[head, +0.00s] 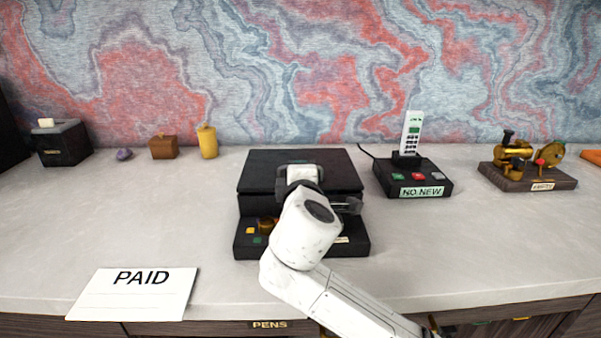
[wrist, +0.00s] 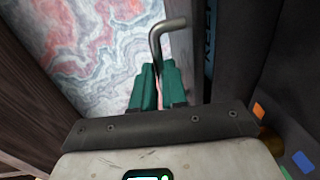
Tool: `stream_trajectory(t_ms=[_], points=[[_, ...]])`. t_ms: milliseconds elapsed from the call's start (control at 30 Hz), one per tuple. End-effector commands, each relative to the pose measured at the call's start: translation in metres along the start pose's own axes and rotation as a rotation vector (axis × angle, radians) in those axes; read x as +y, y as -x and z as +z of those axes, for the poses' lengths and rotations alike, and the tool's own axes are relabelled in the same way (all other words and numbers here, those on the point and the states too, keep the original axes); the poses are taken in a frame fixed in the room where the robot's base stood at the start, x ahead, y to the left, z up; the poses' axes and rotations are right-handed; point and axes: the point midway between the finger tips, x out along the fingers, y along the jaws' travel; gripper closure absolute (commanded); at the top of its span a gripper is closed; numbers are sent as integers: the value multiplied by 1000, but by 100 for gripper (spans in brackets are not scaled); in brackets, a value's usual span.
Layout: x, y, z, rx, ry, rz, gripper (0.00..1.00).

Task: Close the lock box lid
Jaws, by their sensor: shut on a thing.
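The black lock box (head: 245,248) stands mid-desk. Its dark lid (head: 258,170) sits above and behind the front part, not flush with it. Small coloured pieces and a brass part show in the front, partly hidden by my arm. In the wrist view, my gripper's green fingers (wrist: 158,80) are shut on a bent grey metal handle (wrist: 168,26), which reaches towards a dark panel (wrist: 232,50) at the right. The exact contact is partly hidden.
A black phone stand (head: 410,180) is close on the right, with a brass device (head: 527,170) beyond. A yellow canister (head: 207,142), wooden box (head: 163,148) and black box (head: 62,143) stand left. A PAID card (head: 133,295) lies front left. Desk between is clear.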

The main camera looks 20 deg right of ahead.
Motion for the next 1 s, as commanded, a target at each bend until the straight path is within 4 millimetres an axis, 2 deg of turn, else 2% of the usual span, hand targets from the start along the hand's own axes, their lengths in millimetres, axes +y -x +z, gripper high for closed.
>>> stream_trajectory(t_ms=[100, 700, 733, 800, 1000], points=[[-10, 0, -1, 1, 0, -1, 100], [-22, 1, -1, -1, 2, -19, 100], [-22, 1, -1, -1, 2, -19, 85], [-22, 0, -1, -1, 2, -19, 78], [-21, 1, -1, -1, 2, -18, 77]])
